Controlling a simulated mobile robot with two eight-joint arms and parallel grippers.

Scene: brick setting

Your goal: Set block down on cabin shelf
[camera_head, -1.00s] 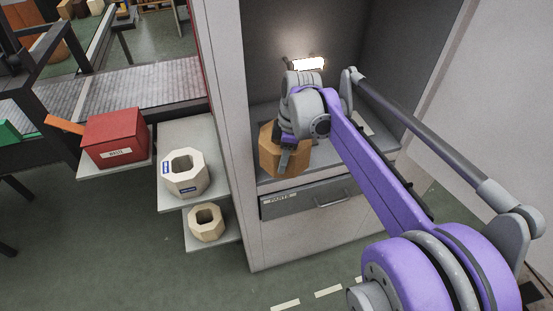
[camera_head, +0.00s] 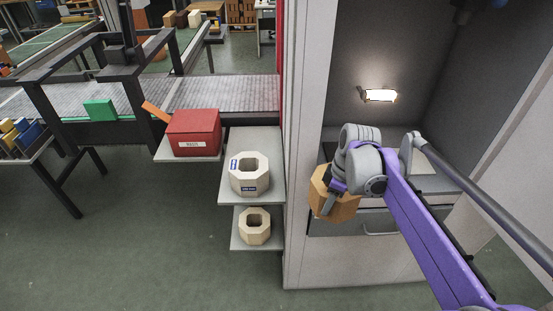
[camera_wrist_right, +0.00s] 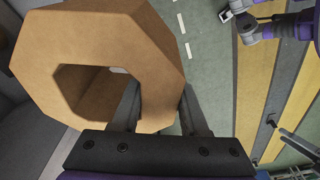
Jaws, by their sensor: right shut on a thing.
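The block (camera_head: 343,207) is an orange-brown octagonal ring with a hole through it; it fills the left of the right wrist view (camera_wrist_right: 95,30). My right gripper (camera_head: 335,195) is shut on its wall, one finger inside the hole and one outside. The block is tilted in the head view, at the front left of the cabin shelf (camera_head: 394,140), overlapping the drawer front. I cannot tell whether it touches the shelf. My arm hides part of the shelf. A purple and grey arm end, apparently my left gripper (camera_wrist_right: 228,16), shows small in the wrist view; its jaws are unclear.
A lamp (camera_head: 379,95) glows on the cabin's back wall. A drawer (camera_head: 375,222) sits below the shelf. Left of the cabin wall, side shelves hold a red box (camera_head: 194,130), a pale octagonal ring (camera_head: 249,178) and a smaller one (camera_head: 255,226). The floor at left is open.

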